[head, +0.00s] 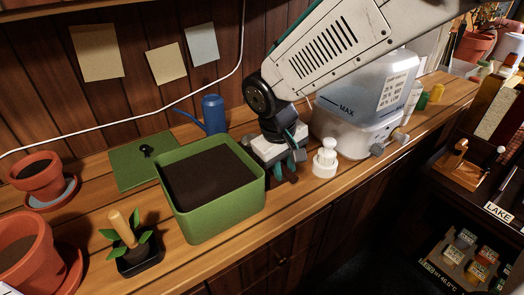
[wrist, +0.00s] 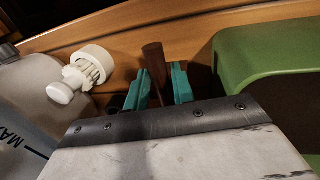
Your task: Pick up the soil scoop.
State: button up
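A dark brown handle, which looks like the soil scoop's (wrist: 154,62), stands out between the two teal fingers of my gripper (wrist: 160,88) in the wrist view. The left finger is close against it; a narrow gap shows at the right finger, so the gripper looks open around it. The rest of the scoop is hidden behind the gripper. In the head view my gripper (head: 286,168) is low at the bench, just right of the green soil box, and the brown handle (head: 293,178) shows at the fingers.
A white knobbed piece (head: 325,163) and a water tank (head: 362,105) stand on the right. A blue watering can (head: 213,113) is behind. The bench's front edge is near.

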grip_shut()
notch_tip(320, 180, up, 10)
dwell(0.4)
jog(key=shift+d, duration=0.1)
dwell(0.3)
